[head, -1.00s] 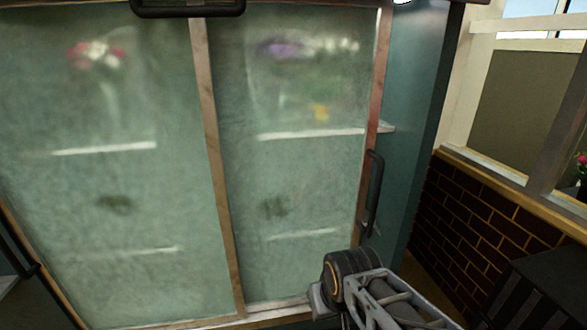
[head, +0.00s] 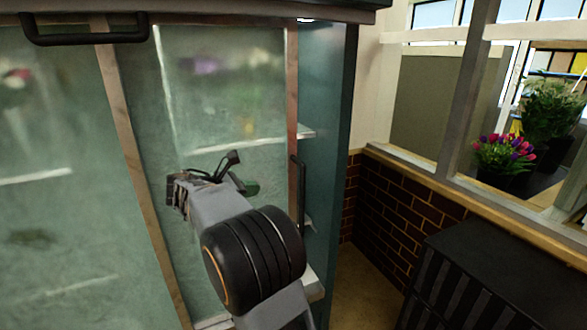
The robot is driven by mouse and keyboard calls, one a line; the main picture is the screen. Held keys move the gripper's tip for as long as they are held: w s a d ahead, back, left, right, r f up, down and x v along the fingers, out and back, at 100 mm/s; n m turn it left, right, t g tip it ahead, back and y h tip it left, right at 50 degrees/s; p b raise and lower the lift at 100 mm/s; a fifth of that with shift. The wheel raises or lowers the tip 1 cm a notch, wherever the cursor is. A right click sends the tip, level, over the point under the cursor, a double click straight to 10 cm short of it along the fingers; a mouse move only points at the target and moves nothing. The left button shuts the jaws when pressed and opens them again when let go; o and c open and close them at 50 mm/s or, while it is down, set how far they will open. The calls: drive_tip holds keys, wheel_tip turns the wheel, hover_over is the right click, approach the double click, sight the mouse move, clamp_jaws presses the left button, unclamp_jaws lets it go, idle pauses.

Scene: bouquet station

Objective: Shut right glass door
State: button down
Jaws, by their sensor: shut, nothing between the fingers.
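The right glass door (head: 225,100) is a frosted pane in a wooden frame on the teal cabinet. Its right stile (head: 292,90) stands apart from the cabinet's right side wall (head: 330,130), leaving an open gap where shelf ends show. A black vertical handle (head: 297,195) is on the stile. My arm rises in front of the pane, covering its lower part. My gripper (head: 178,192), at the arm's far end, is shut and empty, left of the handle and apart from it. Its fingertips are hard to make out.
The left glass door (head: 60,200) is at the left. A black horizontal handle (head: 85,30) is at the upper left. A dark slatted box (head: 480,280) stands at the lower right by a brick wall (head: 415,205). Potted flowers (head: 505,155) sit beyond the window opening.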

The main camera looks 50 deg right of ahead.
drive_tip(key=s+d+n+g+h+p, duration=0.1)
drive_tip(key=d+p, duration=0.1)
drive_tip(key=d, duration=1.3)
drive_tip(key=shift+d+r+h, duration=0.25)
drive_tip(key=shift+d+h, duration=0.05)
drive_tip(key=shift+h, duration=0.1)
drive_tip(key=shift+s, duration=0.1)
